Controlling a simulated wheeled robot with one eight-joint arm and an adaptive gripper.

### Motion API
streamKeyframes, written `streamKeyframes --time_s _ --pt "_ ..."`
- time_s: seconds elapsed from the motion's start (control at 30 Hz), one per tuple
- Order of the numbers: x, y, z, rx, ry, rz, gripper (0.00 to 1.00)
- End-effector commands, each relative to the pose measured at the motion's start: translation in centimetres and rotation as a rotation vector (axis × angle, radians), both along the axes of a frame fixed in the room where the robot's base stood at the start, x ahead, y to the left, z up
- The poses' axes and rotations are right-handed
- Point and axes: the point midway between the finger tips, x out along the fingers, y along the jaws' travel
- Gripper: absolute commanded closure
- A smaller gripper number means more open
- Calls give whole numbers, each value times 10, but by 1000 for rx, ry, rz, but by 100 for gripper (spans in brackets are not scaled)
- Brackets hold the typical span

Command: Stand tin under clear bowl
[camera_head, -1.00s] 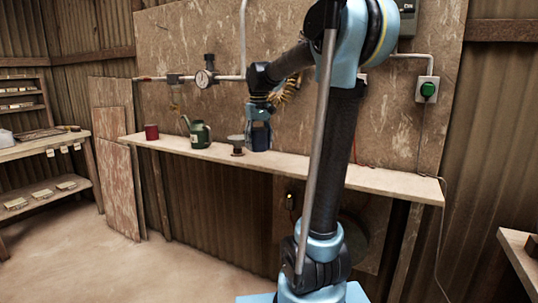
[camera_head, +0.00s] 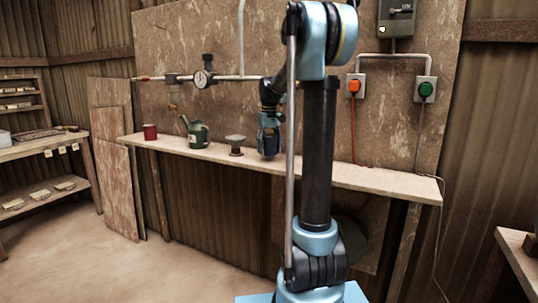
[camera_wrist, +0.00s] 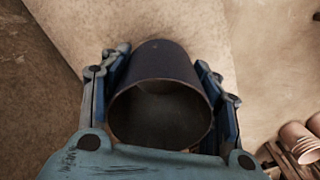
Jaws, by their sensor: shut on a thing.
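My gripper (camera_wrist: 162,92) is shut on a dark, open-mouthed tin (camera_wrist: 160,66), with one blue finger on each side. The tin looks empty inside. In the head view my gripper (camera_head: 269,138) is at the wall shelf, and the tin is hard to make out between its fingers. I cannot tell whether the tin touches the shelf. Just left of the gripper and apart from it, a greyish bowl-shaped piece on a brown base (camera_head: 235,145) stands upright. I cannot tell whether this is the clear bowl.
On the narrow shelf (camera_head: 350,177) stand a green watering can (camera_head: 198,134) and a red tin (camera_head: 150,132). The shelf right of my arm is clear. A pipe with a gauge (camera_head: 202,78) runs above. Terracotta pots (camera_wrist: 298,140) show low right in the wrist view.

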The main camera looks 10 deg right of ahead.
Motion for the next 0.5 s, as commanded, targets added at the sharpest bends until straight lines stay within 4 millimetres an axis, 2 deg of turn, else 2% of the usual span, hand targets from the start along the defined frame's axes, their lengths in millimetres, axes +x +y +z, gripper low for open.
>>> streamKeyframes --time_s 0.17,0.5 --pt "3 -2 -22 0 0 -1 67" --pt "3 -3 -25 0 0 -1 67"
